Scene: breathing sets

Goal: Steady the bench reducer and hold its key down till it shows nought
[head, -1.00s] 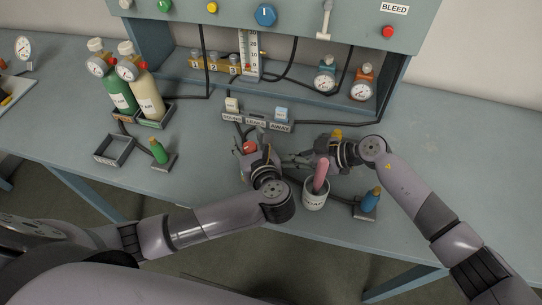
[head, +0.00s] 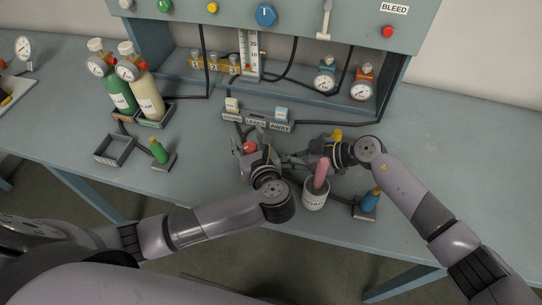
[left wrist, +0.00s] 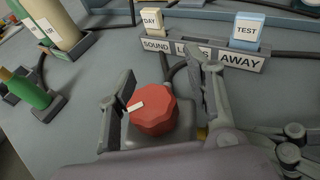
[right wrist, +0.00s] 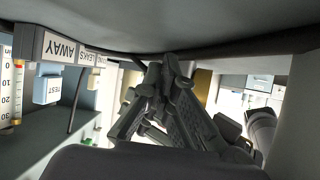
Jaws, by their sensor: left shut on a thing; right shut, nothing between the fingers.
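The bench reducer, a grey block with a faceted red knob (left wrist: 153,108) bearing a white mark, stands at the bench's middle; the knob also shows in the head view (head: 250,147). My left gripper (left wrist: 155,92) is shut on the reducer, one finger on each side of its body. My right gripper (head: 292,158) is shut and empty at the reducer's right side, its fingertips pointing left at it. A small yellow spot (left wrist: 202,133) shows by the reducer's right side; I cannot tell whether it is the key. The reading is not visible.
A mug (head: 315,199) with a pink object stands below my right gripper, with a blue bottle (head: 370,200) beside it. Behind the reducer is a label rack (head: 257,121) with DAY and TEST tags. Two cylinders (head: 118,95) and an empty tray (head: 113,150) are left.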

